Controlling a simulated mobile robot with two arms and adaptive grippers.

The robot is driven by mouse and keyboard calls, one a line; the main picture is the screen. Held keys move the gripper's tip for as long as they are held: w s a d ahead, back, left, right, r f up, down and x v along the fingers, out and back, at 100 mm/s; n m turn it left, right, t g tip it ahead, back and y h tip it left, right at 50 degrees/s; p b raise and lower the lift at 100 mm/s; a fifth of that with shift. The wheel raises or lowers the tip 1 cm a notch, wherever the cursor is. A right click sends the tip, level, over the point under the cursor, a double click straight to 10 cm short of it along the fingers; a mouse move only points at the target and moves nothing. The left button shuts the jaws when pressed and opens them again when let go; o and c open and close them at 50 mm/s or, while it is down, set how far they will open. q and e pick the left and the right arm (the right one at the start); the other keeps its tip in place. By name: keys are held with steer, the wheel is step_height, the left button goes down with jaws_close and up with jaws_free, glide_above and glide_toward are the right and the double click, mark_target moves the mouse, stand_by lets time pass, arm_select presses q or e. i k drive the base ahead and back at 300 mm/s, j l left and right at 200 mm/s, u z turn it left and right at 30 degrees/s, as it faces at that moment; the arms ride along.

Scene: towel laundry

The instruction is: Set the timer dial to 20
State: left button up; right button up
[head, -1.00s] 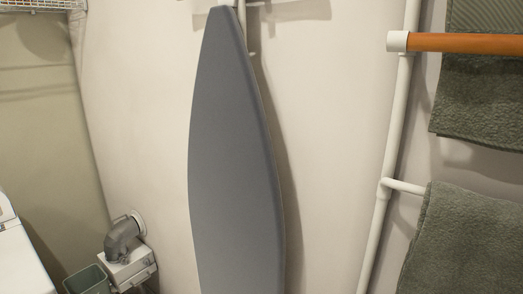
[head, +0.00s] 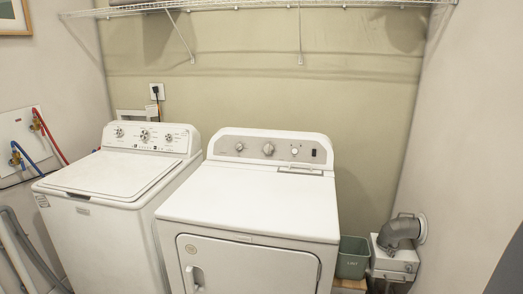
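A white dryer (head: 250,202) stands against the back wall with its door closed. Its rear panel (head: 283,135) carries a larger dial (head: 268,149) near the middle, a smaller knob (head: 240,146) to the left and a round control (head: 294,151) to the right. A white washer (head: 105,175) stands left of it, lid shut, with several knobs (head: 144,135) on its panel. The numbers and dial settings are too small to read, and I cannot tell which dial is the timer. Neither of my grippers is in view.
A wire shelf (head: 260,8) runs above the machines. Right of the dryer are a green bin (head: 353,257) and a grey vent elbow (head: 397,231). Red and blue hoses (head: 50,137) hang on the left wall. The dryer top is clear.

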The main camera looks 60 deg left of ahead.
mark_target(269, 149)
steer(key=u, duration=1.95)
